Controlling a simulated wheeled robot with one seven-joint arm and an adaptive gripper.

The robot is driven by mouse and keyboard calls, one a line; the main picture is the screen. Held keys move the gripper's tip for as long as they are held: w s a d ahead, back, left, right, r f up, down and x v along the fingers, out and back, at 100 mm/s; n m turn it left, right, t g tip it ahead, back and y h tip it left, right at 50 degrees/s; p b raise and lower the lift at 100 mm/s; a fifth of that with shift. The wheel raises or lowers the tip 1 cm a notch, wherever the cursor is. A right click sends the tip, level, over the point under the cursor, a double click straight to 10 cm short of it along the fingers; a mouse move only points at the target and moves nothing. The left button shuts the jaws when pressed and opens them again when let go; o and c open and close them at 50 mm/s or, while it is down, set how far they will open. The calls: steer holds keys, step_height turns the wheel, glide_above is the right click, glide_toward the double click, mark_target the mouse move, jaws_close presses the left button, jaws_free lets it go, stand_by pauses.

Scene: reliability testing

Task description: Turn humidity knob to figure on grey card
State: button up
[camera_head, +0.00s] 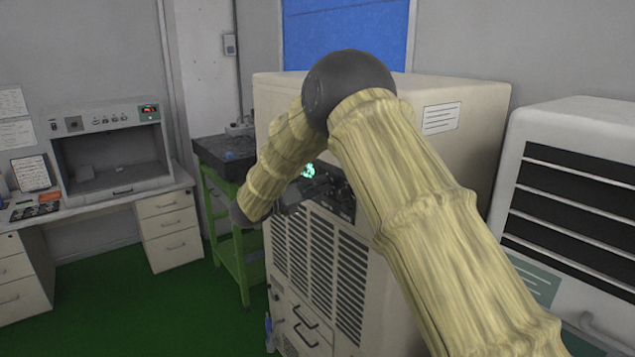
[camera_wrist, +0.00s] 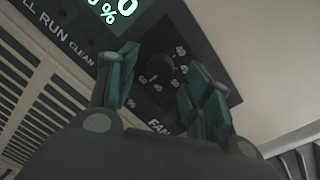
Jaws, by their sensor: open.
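My gripper (camera_wrist: 155,65) is open in the wrist view, its two teal fingers apart in front of the dark control panel (camera_wrist: 210,50). A dark round dial (camera_wrist: 160,70) with pale marks around it shows between the fingers. Whether the fingers touch it, and its setting, I cannot tell. A "FAN" label shows below, and a lit green display with a % sign (camera_wrist: 110,8) is cut off at the top. In the head view the panel (camera_head: 338,190) is on the beige cabinet (camera_head: 300,230), partly behind my arm. No card is clearly identifiable as the grey one.
A white labelled sheet (camera_head: 441,118) is on the cabinet's side. A white machine with dark slats (camera_head: 580,140) stands at right, bearing a grey-green card (camera_head: 535,280) with unreadable text. A green stand (camera_head: 228,225) and desk (camera_head: 125,196) are left. Green floor is clear at front left.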

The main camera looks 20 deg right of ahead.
steer(key=shift+w+d, duration=0.2)
steer(key=shift+d, duration=0.3)
steer(key=c, duration=1)
steer(key=shift+c, duration=0.2)
